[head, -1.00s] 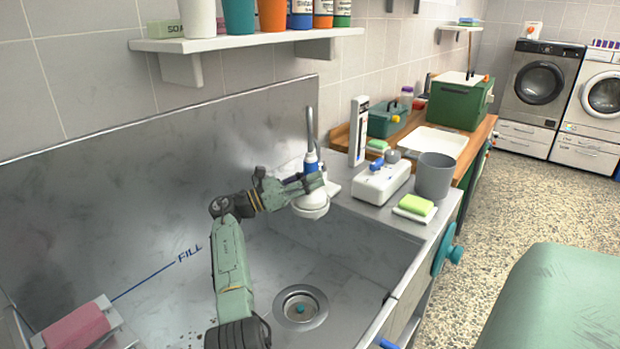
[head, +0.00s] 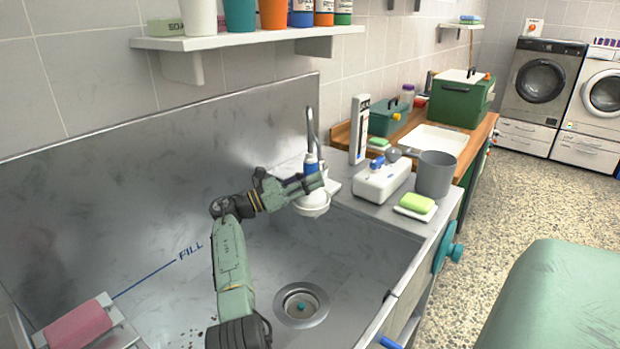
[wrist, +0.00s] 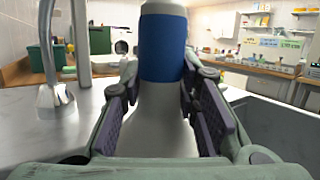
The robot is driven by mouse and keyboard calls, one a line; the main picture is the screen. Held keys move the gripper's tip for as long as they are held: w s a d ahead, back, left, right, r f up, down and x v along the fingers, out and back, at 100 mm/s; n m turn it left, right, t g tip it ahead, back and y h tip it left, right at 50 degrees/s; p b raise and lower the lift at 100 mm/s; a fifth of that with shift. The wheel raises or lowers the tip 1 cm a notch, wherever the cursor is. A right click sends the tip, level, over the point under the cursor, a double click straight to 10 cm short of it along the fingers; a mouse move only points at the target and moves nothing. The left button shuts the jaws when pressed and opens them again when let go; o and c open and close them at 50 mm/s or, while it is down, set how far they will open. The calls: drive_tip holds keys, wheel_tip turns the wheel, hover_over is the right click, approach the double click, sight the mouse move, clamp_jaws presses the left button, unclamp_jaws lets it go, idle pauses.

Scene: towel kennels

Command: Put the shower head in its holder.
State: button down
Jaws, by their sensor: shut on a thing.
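The shower head (head: 313,205) is white with a blue band, and its broad round end points down above the right side of the sink. My gripper (head: 312,184) is shut on it from the left. In the wrist view, the shower head (wrist: 163,45) stands between the two fingers of my gripper (wrist: 165,115), blue band uppermost. A grey hose or pipe (head: 309,118) arches above it. In the wrist view, a grey pipe with a flared metal base (wrist: 56,100) stands to the left, apart from my fingers.
The steel sink (head: 340,262) is open below. On the deck to the right are a white box (head: 382,184), a grey cup (head: 434,176), a green sponge (head: 417,203) and an upright white panel (head: 358,135). A shelf (head: 245,40) with bottles hangs above.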

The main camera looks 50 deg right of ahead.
sight(310, 152)
drive_tip(key=shift+f, duration=0.1)
idle(0.3)
drive_tip(key=c, duration=1.2)
unclamp_jaws()
drive_tip(key=shift+o, duration=0.2)
wheel_tip(310, 152, up, 10)
drive_tip(key=shift+r, duration=0.1)
